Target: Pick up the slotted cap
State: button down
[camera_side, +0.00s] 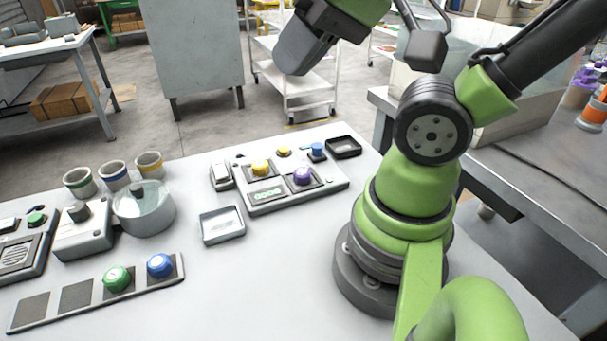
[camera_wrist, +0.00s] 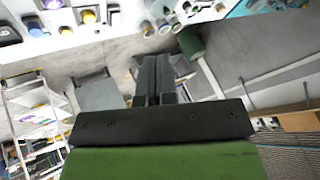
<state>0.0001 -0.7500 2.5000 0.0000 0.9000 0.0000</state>
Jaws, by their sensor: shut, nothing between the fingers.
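Several round caps are on the white table, and I cannot tell which one is slotted. A green cap (camera_side: 117,278) and a blue cap (camera_side: 160,265) sit on a long strip at the front left. A yellow cap (camera_side: 261,167) and a purple cap (camera_side: 302,175) sit on a panel near the middle. A small yellow piece (camera_side: 284,152) and a small blue piece (camera_side: 317,149) are behind them. My gripper (camera_side: 289,66) is high above the table's back, shut and empty. Its closed fingers (camera_wrist: 154,64) show in the wrist view, away from every cap.
A glass bowl (camera_side: 146,211), several cups with coloured bands (camera_side: 115,175) and a box with a knob (camera_side: 80,232) stand at left. An empty grey tray (camera_side: 222,225) and a black tray (camera_side: 343,147) flank the panel. The table's front middle is clear.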

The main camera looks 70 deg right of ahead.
jog(key=c, duration=0.6)
grip_release()
jog(key=n+g+h, duration=0.2)
jog(key=n+g, duration=0.4)
jog(key=g, duration=0.1)
send_over(302, 171)
notch_tip(302, 171, down, 17)
jog(key=shift+n, duration=0.3)
jog(key=f, duration=0.5)
jog(key=shift+d+f, duration=0.25)
jog(key=shift+f, duration=0.05)
jog(key=shift+a+f, duration=0.15)
jog(key=shift+f, duration=1.3)
jog(key=shift+a+f, duration=0.15)
jog(key=shift+f, duration=1.3)
